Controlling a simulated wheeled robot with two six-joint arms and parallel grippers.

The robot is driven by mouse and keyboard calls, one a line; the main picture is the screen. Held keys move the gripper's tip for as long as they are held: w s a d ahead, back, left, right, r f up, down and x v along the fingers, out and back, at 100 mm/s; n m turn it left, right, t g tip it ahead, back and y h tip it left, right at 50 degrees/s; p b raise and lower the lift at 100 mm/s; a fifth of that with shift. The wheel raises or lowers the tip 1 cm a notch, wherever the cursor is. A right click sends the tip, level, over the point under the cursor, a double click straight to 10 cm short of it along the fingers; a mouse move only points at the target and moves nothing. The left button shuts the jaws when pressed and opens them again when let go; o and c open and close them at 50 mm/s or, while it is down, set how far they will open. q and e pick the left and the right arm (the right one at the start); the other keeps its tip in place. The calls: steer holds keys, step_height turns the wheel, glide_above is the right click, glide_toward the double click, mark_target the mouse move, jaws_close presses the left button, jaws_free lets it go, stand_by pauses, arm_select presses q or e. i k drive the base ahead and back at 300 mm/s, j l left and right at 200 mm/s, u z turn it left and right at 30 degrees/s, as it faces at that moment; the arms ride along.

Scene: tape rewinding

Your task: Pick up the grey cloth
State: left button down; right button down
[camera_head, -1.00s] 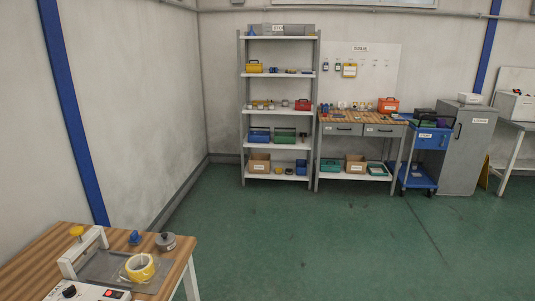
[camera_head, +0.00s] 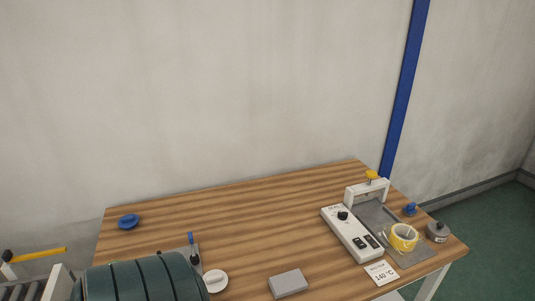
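A light grey, flat, rectangular item (camera_head: 288,284) lies on the wooden table near its front edge, at the lower middle of the view. It looks like the folded grey cloth, but its texture is too small to make out. A darker grey flat sheet (camera_head: 378,216) lies at the right end of the table beside the white device. Neither of my grippers is in view.
On the wooden table (camera_head: 240,225) stand a white device with knobs (camera_head: 350,235), a yellow tape roll (camera_head: 403,237), a grey lidded pot (camera_head: 437,232), a blue disc (camera_head: 128,221) and a white round item (camera_head: 215,281). The table's middle is clear.

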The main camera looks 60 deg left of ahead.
mark_target(286, 283)
steer(key=u, duration=4.15)
steer(key=z, duration=2.6)
steer(key=l+u, duration=0.4)
steer(key=l, duration=0.9)
steer(key=k, duration=0.05)
